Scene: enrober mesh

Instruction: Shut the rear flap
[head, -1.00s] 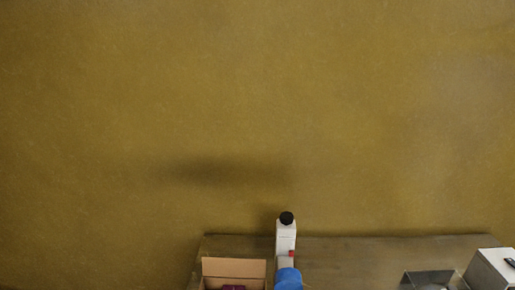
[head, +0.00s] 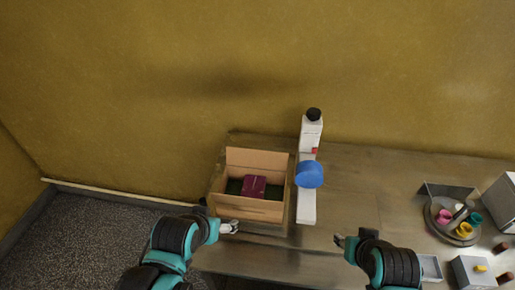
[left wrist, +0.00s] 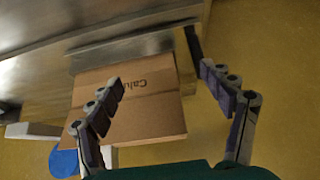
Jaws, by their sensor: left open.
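An open cardboard box (head: 246,209) stands on the table, with a dark red packet (head: 254,187) inside it. Its rear flap (head: 257,161) stands up at the back, away from me. My left gripper (head: 229,227) is just in front of the box's front left part, apart from the flap. In the left wrist view, the left gripper (left wrist: 165,88) is open, with its fingers spread and the printed box (left wrist: 145,122) beyond them. Nothing is held in it. My right gripper (head: 340,240) is in front of the table's middle; its fingers are too small to read.
A round tray (head: 433,224) with colourful items is at the right. The table (head: 365,180) is clear between them.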

